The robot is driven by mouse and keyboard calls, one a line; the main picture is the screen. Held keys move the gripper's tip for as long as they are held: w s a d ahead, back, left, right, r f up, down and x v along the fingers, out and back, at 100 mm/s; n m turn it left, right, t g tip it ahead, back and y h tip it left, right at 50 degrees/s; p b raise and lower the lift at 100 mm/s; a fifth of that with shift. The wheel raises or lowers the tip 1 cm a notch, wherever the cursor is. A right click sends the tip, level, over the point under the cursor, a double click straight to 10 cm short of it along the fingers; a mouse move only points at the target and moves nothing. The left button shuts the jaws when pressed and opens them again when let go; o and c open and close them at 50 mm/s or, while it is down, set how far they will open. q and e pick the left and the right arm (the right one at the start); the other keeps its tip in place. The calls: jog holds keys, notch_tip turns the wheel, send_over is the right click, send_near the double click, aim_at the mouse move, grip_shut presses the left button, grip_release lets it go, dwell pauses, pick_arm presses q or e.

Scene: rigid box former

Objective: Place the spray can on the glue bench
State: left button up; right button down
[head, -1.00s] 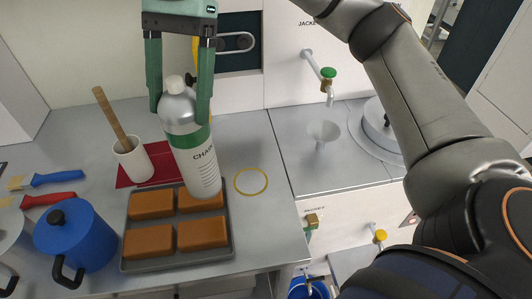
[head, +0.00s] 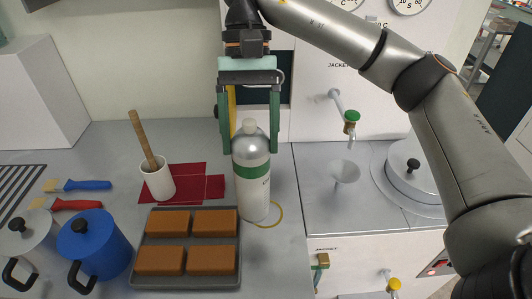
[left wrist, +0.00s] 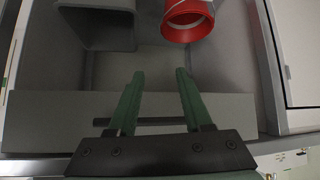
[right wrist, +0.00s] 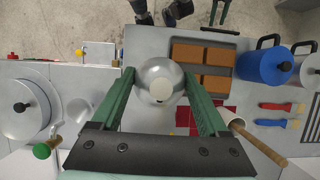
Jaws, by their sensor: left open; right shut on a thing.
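The spray can (head: 252,190) is a silver bottle with a green band, dark lettering and a pale cap. My right gripper (head: 250,150) is shut on its upper body and holds it upright over the grey glue bench (head: 100,133). Its base overlaps a yellow ring (head: 274,217) marked on the bench; I cannot tell if it touches the surface. The right wrist view shows the can (right wrist: 160,80) from above, between the fingers (right wrist: 158,76).
A tray of brown blocks (head: 188,283) lies just left of the can. A white cup (head: 158,182) with a wooden stick, red cloth (head: 210,186), blue pot (head: 92,245) and brushes stand further left. A funnel (head: 345,174) is at right. A red container (left wrist: 187,20) shows near my left gripper.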

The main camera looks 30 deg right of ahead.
jog(key=w+d+f, duration=0.4)
jog(key=d+f, duration=0.1)
jog(key=f, duration=0.4)
jog(key=shift+w+f+p, duration=0.2)
jog(key=shift+f+p, duration=0.15)
jog(key=shift+f, duration=0.2)
grip_release()
